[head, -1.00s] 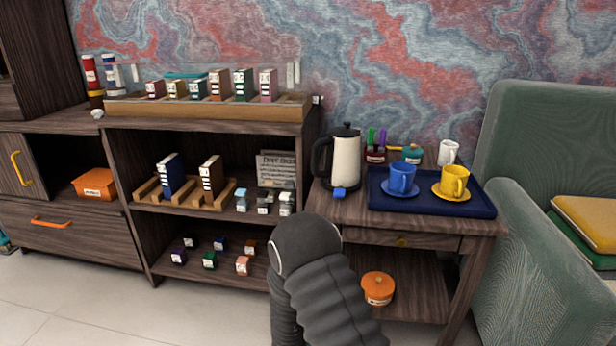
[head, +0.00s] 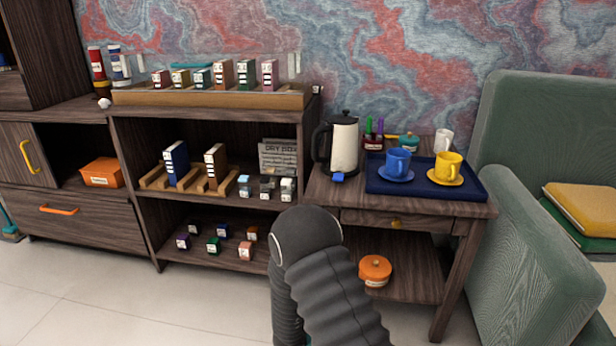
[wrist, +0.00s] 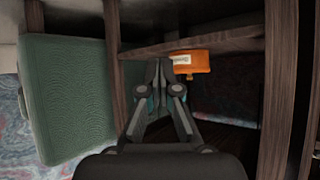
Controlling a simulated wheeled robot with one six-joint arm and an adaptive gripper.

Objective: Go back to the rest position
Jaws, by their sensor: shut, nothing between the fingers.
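My gripper (wrist: 158,68) shows in the wrist view with its fingers together and nothing between them. In that view its tips are just left of an orange lidded pot (wrist: 192,63), close in the picture; I cannot tell the distance. In the head view my arm's dark ribbed sleeve rises at the bottom middle, in front of the shelf and side table, and the gripper itself is out of sight. The orange pot also shows there on the side table's lower shelf (head: 374,270).
The side table (head: 335,197) bears a kettle (head: 344,145) and a blue tray (head: 380,186) with a blue cup (head: 398,161) and a yellow cup (head: 447,166). A green armchair (head: 535,250) stands at right. A bookshelf (head: 150,225) with small boxes stands at left. Floor (head: 110,300) is clear at lower left.

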